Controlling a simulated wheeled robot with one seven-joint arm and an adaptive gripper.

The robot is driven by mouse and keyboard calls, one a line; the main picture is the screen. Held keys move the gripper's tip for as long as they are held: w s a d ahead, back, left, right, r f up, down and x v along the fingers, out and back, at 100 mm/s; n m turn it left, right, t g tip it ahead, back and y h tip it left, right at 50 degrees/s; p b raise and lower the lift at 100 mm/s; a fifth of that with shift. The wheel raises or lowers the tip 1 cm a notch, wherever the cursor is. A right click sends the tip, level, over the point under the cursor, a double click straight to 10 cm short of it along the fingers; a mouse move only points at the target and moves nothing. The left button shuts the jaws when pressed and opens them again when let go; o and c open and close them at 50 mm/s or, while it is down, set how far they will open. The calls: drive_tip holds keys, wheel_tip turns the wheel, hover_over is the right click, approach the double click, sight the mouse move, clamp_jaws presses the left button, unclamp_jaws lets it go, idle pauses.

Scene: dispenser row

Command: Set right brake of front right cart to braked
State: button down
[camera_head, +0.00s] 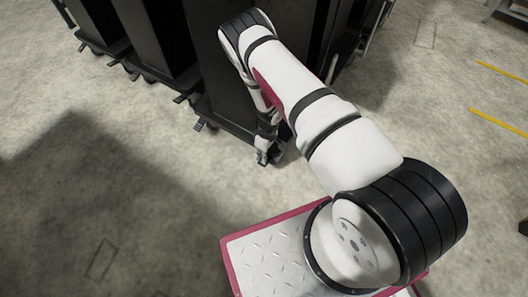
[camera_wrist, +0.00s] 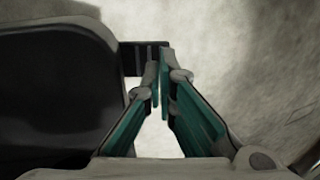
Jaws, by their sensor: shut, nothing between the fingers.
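The front right cart (camera_head: 225,85) is a tall black cart, the nearest of the row in the head view. My arm reaches down in front of its right side. My gripper (camera_head: 263,155) is low near the floor at the cart's front right corner. In the wrist view my gripper (camera_wrist: 161,80) is shut and empty, its green-padded fingers together. The right brake (camera_wrist: 143,58) is a small dark ridged pedal just beyond and left of the fingertips, partly hidden by them. I cannot tell whether they touch, or the pedal's setting. In the head view my gripper covers the brake.
The cart's left brake (camera_head: 200,124) sticks out at its front left corner. More black carts (camera_head: 150,40) stand in the row to the left. A large dark part of the cart (camera_wrist: 50,85) fills the wrist view's left side. The floor in front and right is open.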

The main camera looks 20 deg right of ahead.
sight(260, 164)
drive_tip(key=shift+f, duration=0.5)
drive_tip(key=shift+s+a+f+t+h, duration=0.3)
drive_tip(key=shift+f+t+h, duration=0.1)
drive_tip(key=shift+h, duration=0.2)
drive_tip(key=shift+s+a+f+b, duration=0.15)
drive_tip(key=shift+a+f+b, duration=0.1)
drive_tip(key=shift+f+b, duration=0.45)
drive_tip(key=shift+s+a+f+b, duration=0.1)
drive_tip(key=shift+a+f+b, duration=0.1)
drive_tip(key=shift+f+b, duration=0.4)
drive_tip(key=shift+r, duration=0.15)
drive_tip(key=shift+r+p, duration=0.55)
drive_tip(key=shift+r, duration=0.25)
wheel_tip(260, 164, up, 14)
drive_tip(key=s+a+p, duration=0.2)
drive_tip(key=a+p, duration=0.1)
drive_tip(key=p, duration=0.4)
drive_tip(key=shift+f, duration=0.25)
